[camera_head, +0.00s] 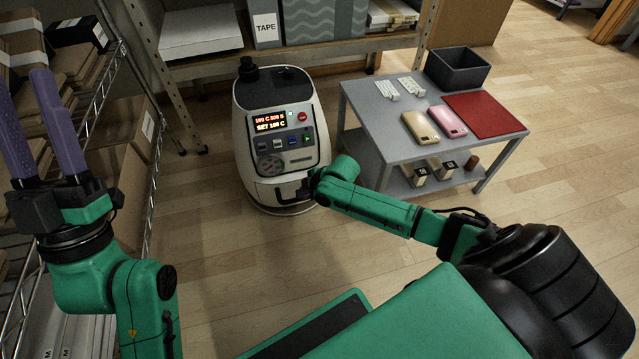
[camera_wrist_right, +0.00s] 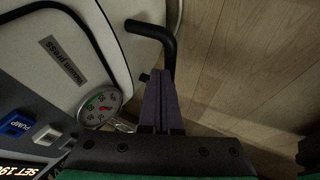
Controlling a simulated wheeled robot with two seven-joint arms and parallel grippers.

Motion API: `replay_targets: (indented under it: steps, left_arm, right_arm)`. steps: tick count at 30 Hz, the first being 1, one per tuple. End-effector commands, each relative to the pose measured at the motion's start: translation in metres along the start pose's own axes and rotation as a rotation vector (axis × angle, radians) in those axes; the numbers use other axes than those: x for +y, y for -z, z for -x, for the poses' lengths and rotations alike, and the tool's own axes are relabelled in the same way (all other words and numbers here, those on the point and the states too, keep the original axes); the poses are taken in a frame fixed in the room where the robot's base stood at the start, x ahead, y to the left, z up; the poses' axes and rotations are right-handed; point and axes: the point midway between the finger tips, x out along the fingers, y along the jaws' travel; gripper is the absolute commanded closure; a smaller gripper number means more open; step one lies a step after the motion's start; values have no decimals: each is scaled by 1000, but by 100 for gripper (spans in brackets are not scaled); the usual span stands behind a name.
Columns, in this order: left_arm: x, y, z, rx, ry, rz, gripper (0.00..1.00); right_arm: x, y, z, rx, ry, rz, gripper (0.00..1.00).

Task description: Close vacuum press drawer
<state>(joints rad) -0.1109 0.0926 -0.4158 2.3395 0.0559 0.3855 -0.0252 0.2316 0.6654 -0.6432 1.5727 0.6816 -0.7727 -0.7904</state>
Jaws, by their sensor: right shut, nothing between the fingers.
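The vacuum press (camera_head: 275,95) is a rounded white machine with a dark front panel, lit display and buttons, standing on the floor. Its drawer front (camera_head: 266,190) is low on the body; how far it stands out is hard to tell. My right gripper (camera_head: 308,188) is at the press's lower right front, beside the drawer. In the right wrist view its purple fingers (camera_wrist_right: 161,100) are together and empty, close to a black bent handle (camera_wrist_right: 158,32) and a round gauge (camera_wrist_right: 100,106). My left gripper (camera_head: 22,95) is raised at the left, purple fingers apart and empty.
A grey table (camera_head: 375,105) right of the press holds two phone cases, a red mat (camera_head: 487,115) and a dark bin (camera_head: 459,68). A wire rack with boxes stands at the left, a shelf behind. The wooden floor before the press is clear.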

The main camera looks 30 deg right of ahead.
Motion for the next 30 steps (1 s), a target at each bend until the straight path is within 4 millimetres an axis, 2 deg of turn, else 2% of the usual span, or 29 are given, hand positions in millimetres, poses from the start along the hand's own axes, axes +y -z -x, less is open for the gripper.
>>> replay_targets:
  steps: [8,14,21,30]
  left_arm:
    - [-1,-54,32,-199,32,44,50]
    - [1,-94,67,-361,57,83,50]
    - [8,-138,124,-573,89,136,50]
    - [24,-176,208,-835,127,207,50]
  right_arm:
    - [1,0,11,-1,-1,-1,100]
    - [1,0,19,0,-1,0,100]
    - [1,0,30,-2,0,1,100]
    - [1,0,43,-1,0,0,100]
